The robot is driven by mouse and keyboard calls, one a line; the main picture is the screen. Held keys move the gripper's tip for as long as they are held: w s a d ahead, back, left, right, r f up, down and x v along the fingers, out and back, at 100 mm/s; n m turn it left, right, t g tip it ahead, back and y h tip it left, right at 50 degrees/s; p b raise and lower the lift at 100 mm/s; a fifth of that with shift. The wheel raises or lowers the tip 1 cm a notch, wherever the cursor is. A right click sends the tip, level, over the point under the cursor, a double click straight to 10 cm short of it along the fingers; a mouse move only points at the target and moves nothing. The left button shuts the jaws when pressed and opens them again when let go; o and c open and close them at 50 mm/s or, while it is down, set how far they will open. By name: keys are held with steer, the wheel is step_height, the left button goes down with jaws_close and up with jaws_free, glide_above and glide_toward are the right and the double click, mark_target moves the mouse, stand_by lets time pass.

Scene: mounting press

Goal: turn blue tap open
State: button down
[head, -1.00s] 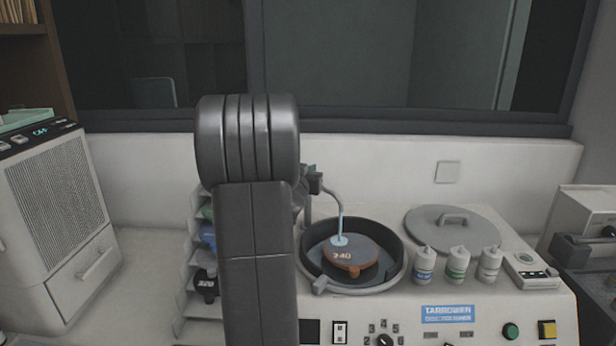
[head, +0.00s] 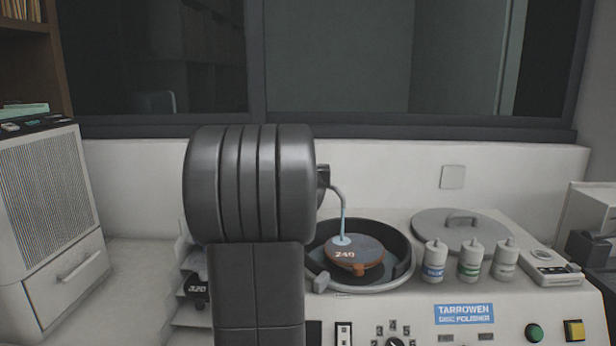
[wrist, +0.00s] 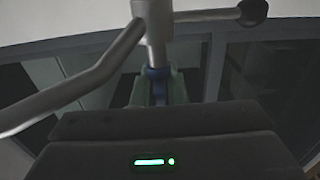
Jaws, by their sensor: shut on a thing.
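In the wrist view, my gripper (wrist: 158,88) has its greenish fingers closed on either side of the blue tap (wrist: 157,73), of which a small blue part shows below a grey metal post. A grey spout pipe (wrist: 75,92) bends away to the left from the post. In the head view, the spout (head: 337,192) curves over the polisher bowl, and a pale blue streak (head: 343,222) runs from it to a light patch on the brown disc marked 240 (head: 368,252). My arm hides the gripper and tap in the head view.
The polisher bowl rim (head: 407,272) surrounds the disc. A round grey lid (head: 440,222) and several small bottles (head: 470,260) stand to its right. A rack (head: 193,312) holding a dark disc is left of my arm. A rod with a black knob (wrist: 252,12) extends right of the post.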

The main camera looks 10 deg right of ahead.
steer(key=shift+r, duration=0.15)
steer(key=c, duration=1.5)
jaws_free()
steer(key=s+a, duration=0.2)
steer(key=s, duration=1.1)
steer(key=shift+s+a, duration=0.25)
steer(key=shift+s, duration=0.05)
steer(key=shift+w, duration=0.1)
steer(key=w, duration=0.4)
steer(key=w+d, duration=0.1)
steer(key=w, duration=0.4)
steer(key=w+d, duration=0.1)
steer(key=w, duration=0.3)
steer(key=shift+w+d, duration=0.25)
steer(key=shift+s, duration=0.1)
